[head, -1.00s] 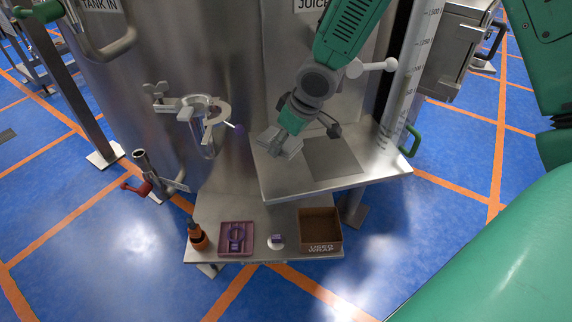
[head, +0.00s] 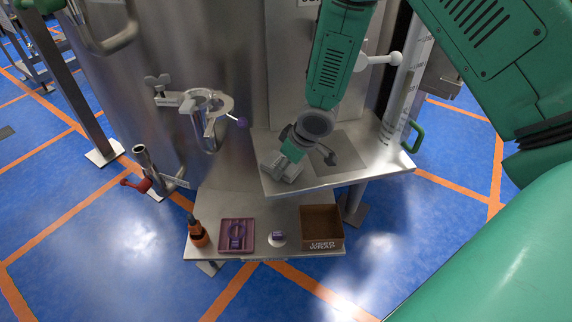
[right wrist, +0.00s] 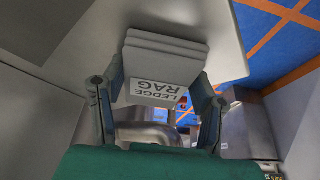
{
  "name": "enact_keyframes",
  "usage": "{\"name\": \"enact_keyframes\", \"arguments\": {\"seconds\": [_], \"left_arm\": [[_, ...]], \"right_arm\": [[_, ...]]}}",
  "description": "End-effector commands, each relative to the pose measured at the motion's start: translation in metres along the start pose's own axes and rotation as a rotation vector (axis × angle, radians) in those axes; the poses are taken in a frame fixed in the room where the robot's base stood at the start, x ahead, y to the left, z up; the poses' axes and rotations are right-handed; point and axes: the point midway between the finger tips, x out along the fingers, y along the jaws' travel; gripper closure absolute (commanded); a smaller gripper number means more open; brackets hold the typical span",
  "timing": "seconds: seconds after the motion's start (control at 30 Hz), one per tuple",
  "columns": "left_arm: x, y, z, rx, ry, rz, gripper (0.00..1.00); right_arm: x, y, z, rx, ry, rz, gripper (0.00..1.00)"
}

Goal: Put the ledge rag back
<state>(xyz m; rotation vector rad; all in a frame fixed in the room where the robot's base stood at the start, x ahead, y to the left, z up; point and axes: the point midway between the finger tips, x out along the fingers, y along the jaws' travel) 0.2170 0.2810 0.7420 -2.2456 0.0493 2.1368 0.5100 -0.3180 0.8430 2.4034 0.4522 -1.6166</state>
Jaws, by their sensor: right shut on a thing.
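The ledge rag (right wrist: 165,55) is a folded pale grey pad with a "LEDGE RAG" label, seen in the right wrist view between my fingers. My right gripper (right wrist: 157,88) is shut on it. In the head view my right gripper (head: 290,153) is over the left part of the upper steel ledge (head: 300,186), with the rag (head: 279,168) at its tip near the front edge. I cannot tell whether the rag touches the ledge. A darker grey square (head: 350,152) lies on the ledge to the right, partly hidden by my gripper. My left gripper is not in view.
A lower shelf (head: 262,210) holds an orange-and-dark bottle (head: 197,234), a purple tray (head: 237,249), a small white-and-purple item (head: 277,239) and a brown "USED WRAP" box (head: 321,226). A clamp ring (head: 210,102) with a purple-tipped handle juts from the tank, left of the ledge.

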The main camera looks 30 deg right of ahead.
Motion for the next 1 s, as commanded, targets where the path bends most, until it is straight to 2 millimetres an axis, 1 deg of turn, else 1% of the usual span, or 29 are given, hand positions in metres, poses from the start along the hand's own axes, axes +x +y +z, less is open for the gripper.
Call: {"name": "enact_keyframes", "arguments": {"seconds": [0.27,0.3,0.33,0.37,0.8,0.87,0.97,1.0], "left_arm": [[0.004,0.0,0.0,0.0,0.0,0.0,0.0],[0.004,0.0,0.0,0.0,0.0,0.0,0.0],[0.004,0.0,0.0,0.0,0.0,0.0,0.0],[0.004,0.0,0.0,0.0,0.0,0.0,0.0],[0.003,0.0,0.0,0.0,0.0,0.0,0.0],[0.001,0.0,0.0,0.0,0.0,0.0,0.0],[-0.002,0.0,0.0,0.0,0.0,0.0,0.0],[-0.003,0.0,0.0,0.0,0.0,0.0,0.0]], "right_arm": [[0.009,0.001,0.005,0.001,-0.001,-0.003,0.69],[0.01,0.002,0.005,0.001,-0.002,-0.003,0.39],[0.01,0.002,0.005,0.001,-0.003,-0.004,0.28],[0.01,0.002,0.006,0.001,-0.004,-0.004,0.25],[0.007,0.002,0.008,0.001,-0.01,-0.002,0.25],[0.004,0.002,0.006,0.002,-0.009,-0.001,0.25],[-0.01,0.002,0.003,0.004,-0.005,-0.001,0.25],[-0.017,0.002,0.002,0.004,-0.003,-0.001,0.25]]}}
